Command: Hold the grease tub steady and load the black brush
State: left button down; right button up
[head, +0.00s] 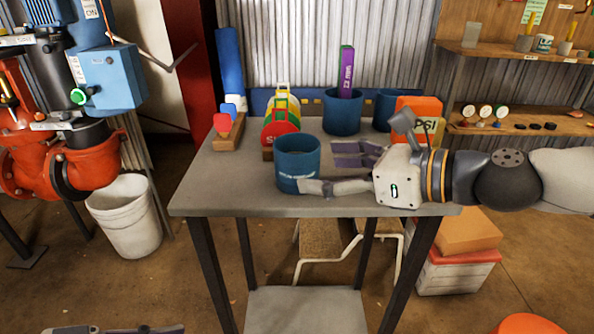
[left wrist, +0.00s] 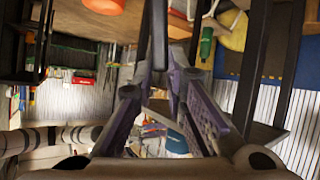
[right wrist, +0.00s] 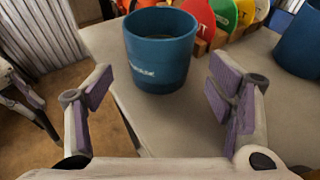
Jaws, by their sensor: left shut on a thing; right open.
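A blue tub (head: 297,172) with a small white label stands upright near the table's front edge; I take it for the grease tub. It also shows in the right wrist view (right wrist: 160,62), ahead of and between my right fingers. My right gripper (head: 322,168) is open at the tub's right side, low over the tabletop, one finger reaching towards its front. Its pads look apart from the tub. In the left wrist view my left gripper (left wrist: 155,80) is closed on a dark, bar-like thing, apparently the black brush (left wrist: 160,35). Its bristles cannot be made out.
Behind the tub stand coloured discs (head: 282,125), another blue tub (head: 342,115) holding a purple piece, and an orange box (head: 418,112). Small coloured pieces on a wooden block (head: 228,138) stand left. The table's (head: 235,185) front left is clear. A white bucket (head: 125,215) stands on the floor.

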aim_at(316, 168)
jog(key=b+x, duration=0.1)
jog(key=x, duration=0.4)
pick_arm(q)
notch_tip(316, 168, down, 2)
jog(key=shift+s+f, duration=0.1)
jog(key=shift+s, duration=0.05)
pick_arm(e)
jog(key=shift+c, duration=0.2)
jog(key=c, duration=0.7)
